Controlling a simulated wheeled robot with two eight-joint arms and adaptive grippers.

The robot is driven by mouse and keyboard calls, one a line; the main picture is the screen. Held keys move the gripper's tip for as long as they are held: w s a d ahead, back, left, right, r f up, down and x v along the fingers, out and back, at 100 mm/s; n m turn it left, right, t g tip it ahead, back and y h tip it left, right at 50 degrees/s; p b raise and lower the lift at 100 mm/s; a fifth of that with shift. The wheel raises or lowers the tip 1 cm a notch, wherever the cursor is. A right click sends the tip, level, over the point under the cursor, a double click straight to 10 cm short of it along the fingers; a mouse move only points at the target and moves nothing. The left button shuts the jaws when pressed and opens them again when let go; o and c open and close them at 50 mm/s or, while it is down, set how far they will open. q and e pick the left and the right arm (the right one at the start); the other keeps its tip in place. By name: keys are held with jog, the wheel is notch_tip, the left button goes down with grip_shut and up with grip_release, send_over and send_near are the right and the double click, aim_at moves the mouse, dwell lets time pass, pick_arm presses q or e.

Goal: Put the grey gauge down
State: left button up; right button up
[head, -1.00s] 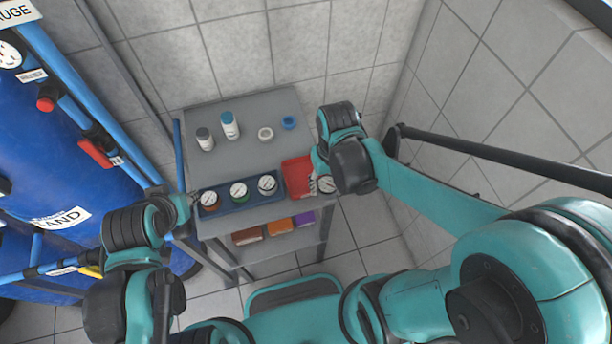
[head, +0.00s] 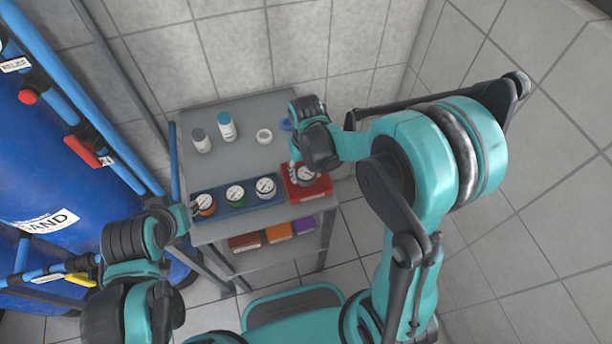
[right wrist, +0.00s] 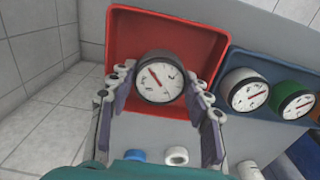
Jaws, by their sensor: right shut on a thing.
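The grey gauge (head: 307,174) has a white round face and a dark grey body. My right gripper (head: 299,173) is shut on it, with the gauge between its fingers. The right wrist view shows the gauge (right wrist: 160,78) between the two finger pads, over the red tray (right wrist: 165,30). The red tray (head: 321,190) stands at the right front of the cart top. I cannot tell whether the gauge touches the tray floor. My left gripper (head: 188,214) is by the cart's left front corner; its fingers are too small to read.
A blue tray (head: 220,207) with three gauges stands left of the red tray. Two bottles (head: 226,127), a white ring (head: 264,136) and a blue ring (head: 286,125) stand behind on the grey cart (head: 262,105). The lower shelf holds coloured boxes (head: 278,233). Tiled walls are close behind and right.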

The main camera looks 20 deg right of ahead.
jog(key=shift+f, duration=0.75)
jog(key=shift+r, duration=0.1)
jog(key=o, duration=1.6)
jog(key=shift+c, duration=0.2)
